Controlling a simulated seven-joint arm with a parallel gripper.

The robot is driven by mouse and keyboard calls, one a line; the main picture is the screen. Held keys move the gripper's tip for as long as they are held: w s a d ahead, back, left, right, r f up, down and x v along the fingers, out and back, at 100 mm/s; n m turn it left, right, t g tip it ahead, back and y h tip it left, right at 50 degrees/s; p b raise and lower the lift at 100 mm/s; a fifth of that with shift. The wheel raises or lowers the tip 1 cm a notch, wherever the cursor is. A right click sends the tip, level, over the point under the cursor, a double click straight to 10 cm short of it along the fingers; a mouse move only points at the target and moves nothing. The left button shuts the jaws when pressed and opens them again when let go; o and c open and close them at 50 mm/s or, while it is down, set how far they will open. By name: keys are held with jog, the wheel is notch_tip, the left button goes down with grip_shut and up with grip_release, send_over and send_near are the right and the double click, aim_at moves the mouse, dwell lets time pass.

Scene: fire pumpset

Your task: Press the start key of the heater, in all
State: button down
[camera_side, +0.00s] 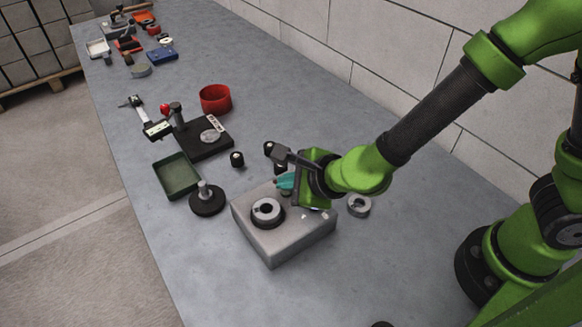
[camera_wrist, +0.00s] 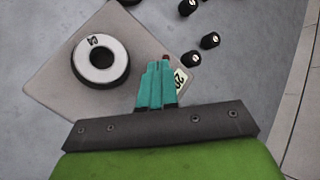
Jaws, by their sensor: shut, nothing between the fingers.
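The heater is a light grey box (camera_side: 284,242) on the bench, with a dark round seat and a metal ring (camera_side: 266,211) on its top. In the wrist view its grey top (camera_wrist: 55,88) carries the ring (camera_wrist: 100,58), and a pale display with digits (camera_wrist: 180,80) shows beside my fingers. A small dark red spot, possibly a key (camera_wrist: 166,57), shows just past the fingertips. My gripper (camera_side: 285,182) has teal fingers, shut and empty, over the far side of the heater. In the wrist view the fingertips (camera_wrist: 158,66) are over the heater's top. I cannot tell whether they touch it.
Several small black numbered weights (camera_wrist: 209,40) stand close behind the heater. A loose metal ring (camera_side: 358,206) lies to its right. A black stand with a rod (camera_side: 207,199), a green tray (camera_side: 176,176), a dial-gauge stand (camera_side: 204,140) and a red bowl (camera_side: 215,98) stand left and behind.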

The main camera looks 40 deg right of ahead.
aim_at(289, 194)
jog(key=shift+f, duration=0.4)
dwell(0.4)
jog(key=shift+r, duration=0.9)
jog(key=shift+r, duration=0.1)
jog(key=shift+r, duration=2.45)
